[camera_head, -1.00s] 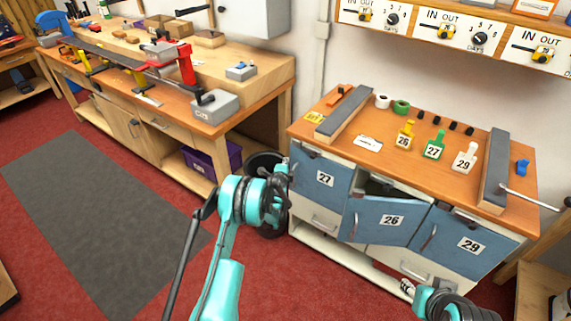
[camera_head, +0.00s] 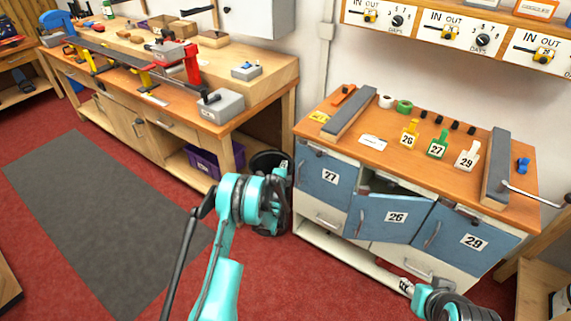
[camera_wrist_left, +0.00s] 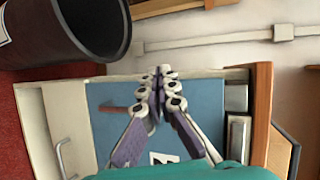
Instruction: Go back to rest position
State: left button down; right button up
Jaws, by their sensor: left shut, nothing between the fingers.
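My left gripper (camera_wrist_left: 162,76) is shut and empty in the left wrist view, in front of the blue door 27 (camera_wrist_left: 205,100). In the head view my left gripper (camera_head: 285,170) is partly hidden by its own wrist, left of door 27 (camera_head: 326,178). I cannot tell the gap between them. My right gripper (camera_head: 405,286) shows small at the bottom right, in front of the cabinet's lower part; its fingers are too small to read.
Door 26 (camera_head: 391,216) stands ajar; door 29 (camera_head: 468,241) is beside it. A black bin (camera_head: 266,160) stands left of the cabinet. A long workbench (camera_head: 268,92) fills the back left. Open floor with a grey mat (camera_head: 85,220) lies at left.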

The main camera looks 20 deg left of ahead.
pick_arm(q)
jog(key=s+a+r+p, duration=0.2)
jog(key=s, duration=0.5)
jog(key=s+d+r+n+g+h, duration=0.15)
jog(key=s+d+r+n, duration=0.35)
jog(key=r, duration=0.5)
jog(key=s+d+r+n+g, duration=0.2)
jog(key=s+d+r, duration=0.2)
jog(key=s+r, duration=0.45)
jog(key=s+d+r+n+g, duration=0.1)
jog(key=s+d+n, duration=0.1)
jog(key=s, duration=0.7)
jog(key=s+d+r+n+g, duration=0.1)
jog(key=s+n, duration=0.3)
jog(key=s, duration=0.5)
jog(key=s+d+r+n+g+h, duration=0.1)
jog(key=s+d+n+g, duration=0.1)
jog(key=s, duration=0.7)
jog(key=shift+d+n, duration=0.4)
jog(key=shift+d, duration=0.05)
jog(key=shift+w, duration=0.1)
